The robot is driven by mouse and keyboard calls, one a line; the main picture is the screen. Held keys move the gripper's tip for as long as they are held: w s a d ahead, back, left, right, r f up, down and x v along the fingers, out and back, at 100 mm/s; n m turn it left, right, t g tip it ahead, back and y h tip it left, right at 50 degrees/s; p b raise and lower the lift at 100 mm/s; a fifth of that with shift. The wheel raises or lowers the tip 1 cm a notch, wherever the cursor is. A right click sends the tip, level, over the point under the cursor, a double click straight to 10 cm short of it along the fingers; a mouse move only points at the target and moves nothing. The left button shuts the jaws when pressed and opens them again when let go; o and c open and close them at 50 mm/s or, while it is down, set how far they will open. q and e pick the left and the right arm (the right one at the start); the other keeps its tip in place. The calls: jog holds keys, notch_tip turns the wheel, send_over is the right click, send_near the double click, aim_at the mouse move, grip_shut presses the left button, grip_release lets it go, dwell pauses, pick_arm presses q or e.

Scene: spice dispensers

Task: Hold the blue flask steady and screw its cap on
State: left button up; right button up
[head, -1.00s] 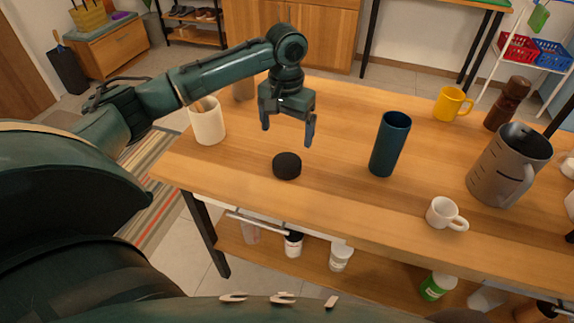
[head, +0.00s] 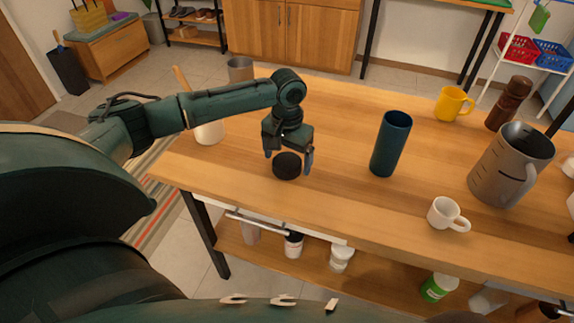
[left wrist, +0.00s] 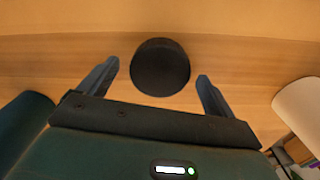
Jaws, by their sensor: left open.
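The blue flask (head: 390,144) stands upright and open-topped on the wooden table, right of my left gripper. It also shows at the left edge of the left wrist view (left wrist: 24,125). The black round cap (head: 287,167) lies on the table near the front edge. My left gripper (head: 290,164) is open and low over the table at the cap. In the left wrist view the cap (left wrist: 160,67) lies just ahead of and between the two spread fingertips (left wrist: 157,72), with gaps on both sides. My right gripper is not in view.
A white cup (head: 443,214) stands right of the flask near the front edge. A grey pitcher (head: 508,168), yellow mug (head: 453,103) and brown pepper mill (head: 510,103) stand further right. A cream container (head: 209,131) stands at the left behind my arm. The table between cap and flask is clear.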

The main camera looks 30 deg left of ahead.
pick_arm(q)
jog(key=shift+f, duration=0.4)
jog(key=c, duration=1.1)
